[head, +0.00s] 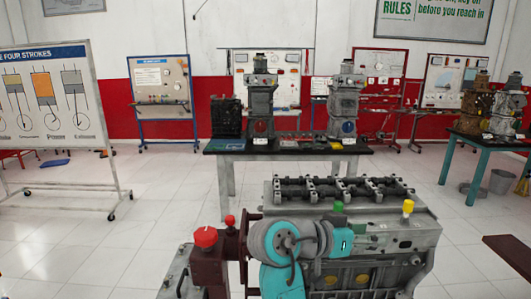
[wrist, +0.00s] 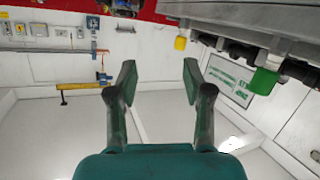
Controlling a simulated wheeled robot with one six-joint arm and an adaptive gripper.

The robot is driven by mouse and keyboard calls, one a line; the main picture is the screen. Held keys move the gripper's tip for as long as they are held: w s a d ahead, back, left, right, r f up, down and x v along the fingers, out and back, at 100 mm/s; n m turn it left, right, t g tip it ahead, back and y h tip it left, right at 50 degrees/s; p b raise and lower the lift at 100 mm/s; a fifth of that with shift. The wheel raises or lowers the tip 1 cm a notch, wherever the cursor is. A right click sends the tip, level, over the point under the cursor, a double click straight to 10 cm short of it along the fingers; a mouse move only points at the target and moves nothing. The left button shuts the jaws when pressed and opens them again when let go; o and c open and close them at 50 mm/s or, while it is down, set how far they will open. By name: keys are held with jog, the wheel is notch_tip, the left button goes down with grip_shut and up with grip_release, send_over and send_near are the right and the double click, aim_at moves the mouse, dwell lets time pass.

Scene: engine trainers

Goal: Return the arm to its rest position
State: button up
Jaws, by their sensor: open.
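My gripper (wrist: 158,75) shows in the wrist view with its two dark green fingers spread apart and nothing between them. My grey and teal arm (head: 290,243) is folded low in the middle of the head view, in front of the engine trainer. The fingers cannot be made out in the head view. The grey engine trainer (head: 405,238) stands close by, with a green cap (head: 338,207) and a yellow cap (head: 408,207). In the wrist view the green cap (wrist: 264,82) and yellow cap (wrist: 181,43) are at upper right, apart from the fingers.
A dark red post with a red knob (head: 205,237) stands left of my arm. A table (head: 222,152) with engine parts is behind the engine trainer. A white board (head: 50,150) on wheels is at left, a teal-legged table (head: 478,172) at right. Tiled floor (head: 150,200) is clear at left.

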notch_tip(320, 180, down, 21)
jog(key=s+d+n+t+y, duration=0.2)
jog(key=s+n+t+y, duration=0.15)
jog(key=n+t, duration=0.4)
jog(key=s+a+f+n+y, duration=0.2)
jog(key=s+f+n+y, duration=0.4)
jog(key=s+f, duration=0.6)
jog(key=s+a+f+t+y, duration=0.1)
jog(key=s+a+y, duration=0.1)
jog(key=s, duration=0.9)
jog(key=s+a+y, duration=0.1)
jog(key=s+y, duration=0.2)
jog(key=s, duration=0.9)
jog(key=s+r+m, duration=0.2)
jog(key=s+r, duration=0.4)
jog(key=s, duration=0.1)
jog(key=shift+s+t, duration=0.4)
jog(key=shift+t, duration=0.05)
